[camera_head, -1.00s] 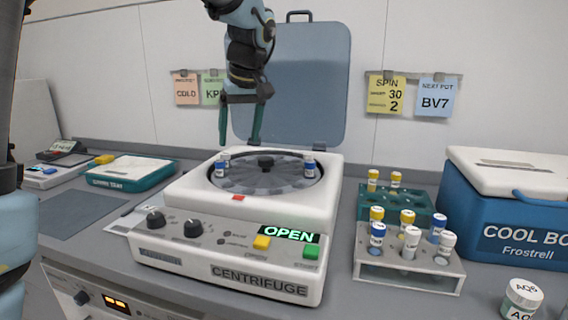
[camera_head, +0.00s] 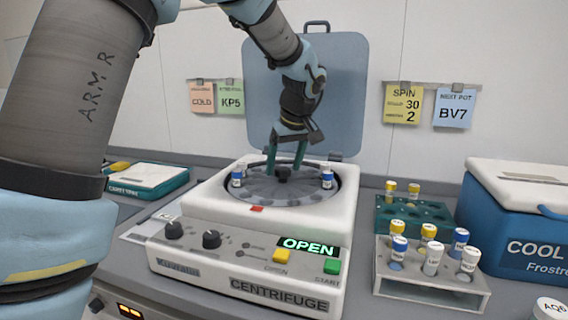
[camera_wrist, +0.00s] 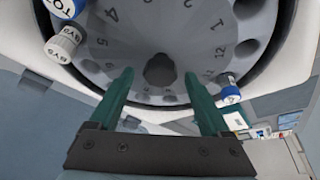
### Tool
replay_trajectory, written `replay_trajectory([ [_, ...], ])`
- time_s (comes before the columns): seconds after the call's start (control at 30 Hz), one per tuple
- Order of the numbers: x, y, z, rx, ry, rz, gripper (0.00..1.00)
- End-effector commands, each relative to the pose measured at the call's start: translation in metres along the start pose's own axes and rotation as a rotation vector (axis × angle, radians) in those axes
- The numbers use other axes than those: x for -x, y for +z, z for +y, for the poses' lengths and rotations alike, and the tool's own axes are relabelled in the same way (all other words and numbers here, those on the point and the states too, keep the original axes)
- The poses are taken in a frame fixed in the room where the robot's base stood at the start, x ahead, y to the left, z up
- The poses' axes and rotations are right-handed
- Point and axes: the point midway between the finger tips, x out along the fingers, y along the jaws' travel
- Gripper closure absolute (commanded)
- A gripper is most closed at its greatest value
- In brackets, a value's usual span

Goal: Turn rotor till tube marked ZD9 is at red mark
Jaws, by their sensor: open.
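The centrifuge (camera_head: 200,222) has its lid up, and its grey rotor (camera_head: 262,190) carries capped tubes on the left (camera_head: 237,179) and right (camera_head: 327,180). The red mark (camera_head: 257,209) is on the front rim. My gripper (camera_head: 285,163) is open, pointing down over the dark hub (camera_head: 283,173). In the wrist view, the fingers (camera_wrist: 158,76) stand on either side of the hub (camera_wrist: 160,72), not visibly gripping it. That view shows a white-capped tube (camera_wrist: 62,46) and a blue-capped tube (camera_wrist: 66,7) at left, and a blue-capped one (camera_wrist: 229,95) at right. I cannot read ZD9 on any tube.
The raised lid (camera_head: 345,95) stands behind the rotor. To the right are a grey tube rack (camera_head: 430,283), a green rack (camera_head: 385,213) and a blue cool box (camera_head: 480,225). A teal-edged tray (camera_head: 150,180) lies at left. The display reads OPEN.

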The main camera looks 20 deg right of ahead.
Motion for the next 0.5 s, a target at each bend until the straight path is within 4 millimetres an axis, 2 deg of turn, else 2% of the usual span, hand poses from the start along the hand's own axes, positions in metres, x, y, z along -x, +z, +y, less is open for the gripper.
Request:
replay_trajectory([
  [0.33, -0.0049, -0.0001, -0.0001, 0.0, 0.001, 0.001, 0.19],
  [0.5, -0.0047, -0.0001, -0.0002, 0.0, 0.001, 0.0, 0.38],
])
